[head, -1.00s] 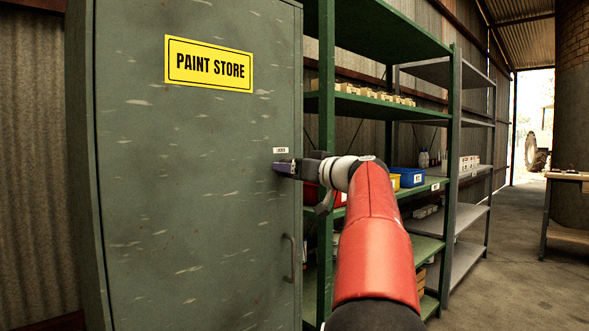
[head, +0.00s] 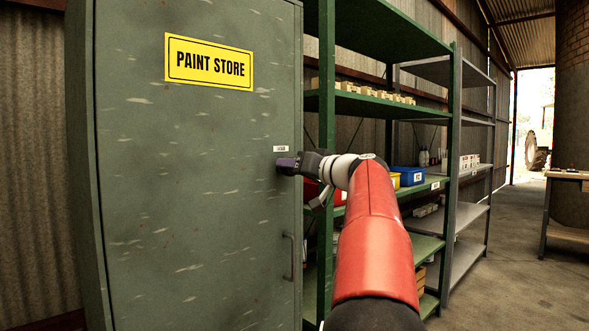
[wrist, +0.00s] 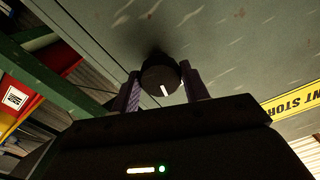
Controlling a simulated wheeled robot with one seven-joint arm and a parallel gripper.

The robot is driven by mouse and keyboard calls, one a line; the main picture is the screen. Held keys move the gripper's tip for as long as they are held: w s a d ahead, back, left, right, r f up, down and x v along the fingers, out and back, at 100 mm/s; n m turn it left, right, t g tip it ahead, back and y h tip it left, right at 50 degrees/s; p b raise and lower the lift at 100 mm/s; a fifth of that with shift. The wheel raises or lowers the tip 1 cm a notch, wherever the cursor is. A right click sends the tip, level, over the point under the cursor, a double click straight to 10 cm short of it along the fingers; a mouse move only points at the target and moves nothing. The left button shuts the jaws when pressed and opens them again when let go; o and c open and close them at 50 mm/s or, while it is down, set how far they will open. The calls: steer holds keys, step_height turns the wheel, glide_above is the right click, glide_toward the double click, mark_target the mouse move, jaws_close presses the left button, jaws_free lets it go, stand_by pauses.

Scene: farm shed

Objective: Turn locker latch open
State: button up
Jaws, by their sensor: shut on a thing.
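The green locker (head: 200,220) stands shut at the left in the head view, with a yellow "PAINT STORE" sign (head: 208,62). Its latch is a round dark knob (wrist: 160,75) with a white mark, seen in the wrist view against the door. My gripper (head: 287,165) is at the door's right edge, just under a small white label (head: 281,149). In the wrist view my gripper (wrist: 162,88) has one finger on each side of the knob and is shut on it. In the head view my gripper hides the knob.
A fixed door handle (head: 289,257) is below the latch. Green shelving (head: 327,240) with a blue bin (head: 408,176) and a yellow bin stands close to the right of the locker, behind my arm. A workbench (head: 566,175) is far right. The floor between is clear.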

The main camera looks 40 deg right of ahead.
steer(key=shift+r+m+p, duration=0.1)
steer(key=shift+m+p, duration=1.15)
steer(key=shift+m, duration=6.35)
steer(key=o, duration=1)
steer(key=shift+s, duration=0.1)
steer(key=s+b, duration=0.1)
steer(key=s, duration=0.6)
steer(key=shift+s+d+b, duration=0.3)
